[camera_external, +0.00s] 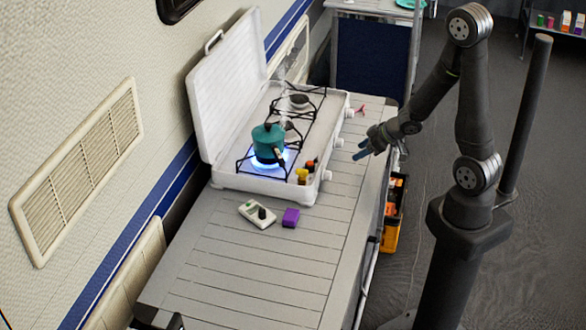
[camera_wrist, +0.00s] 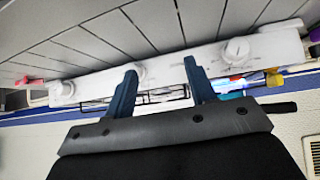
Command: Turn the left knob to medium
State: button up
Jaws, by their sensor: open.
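A white camping stove (camera_external: 232,182) stands open on the slatted table with several white knobs along its front. The knob nearest the lit burner (camera_external: 326,175), at the stove's left end when facing its front, also shows at the right in the wrist view (camera_wrist: 237,50). The middle knob (camera_external: 338,142) is beside one fingertip in the wrist view (camera_wrist: 139,72). A third knob (camera_external: 349,112) is farther along. My gripper (camera_external: 359,150) is open and empty, in front of the panel and apart from it. Its blue fingers (camera_wrist: 160,73) point at the panel.
A teal pot (camera_external: 266,138) sits over a blue flame. A white device (camera_external: 256,213) and a purple block (camera_external: 291,217) lie on the table (camera_external: 250,270). A pink item (camera_external: 361,109) is near the far knob.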

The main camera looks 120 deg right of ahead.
jog(key=a+t, duration=0.1)
jog(key=s+a+f+m+t, duration=0.1)
jog(key=a, duration=0.1)
jog(key=s+a+f+t, duration=0.1)
jog(key=a, duration=0.1)
jog(key=shift+s+f+m, duration=0.1)
jog(key=shift+m, duration=0.3)
jog(key=a+r+m+t, duration=0.2)
jog(key=a+r+t, duration=0.1)
jog(key=a+t, duration=0.15)
send_near(332, 184)
jog(key=shift+m, duration=0.3)
jog(key=shift+w+d+r, duration=0.25)
jog(key=shift+w+d, duration=0.5)
jog(key=shift+w, duration=0.65)
jog(key=shift+w+d+r, duration=0.25)
jog(key=shift+w+d, duration=0.45)
jog(key=shift+w, duration=0.65)
jog(key=shift+w+d+r, duration=0.25)
jog(key=shift+w+d, duration=0.5)
jog(key=shift+w, duration=0.65)
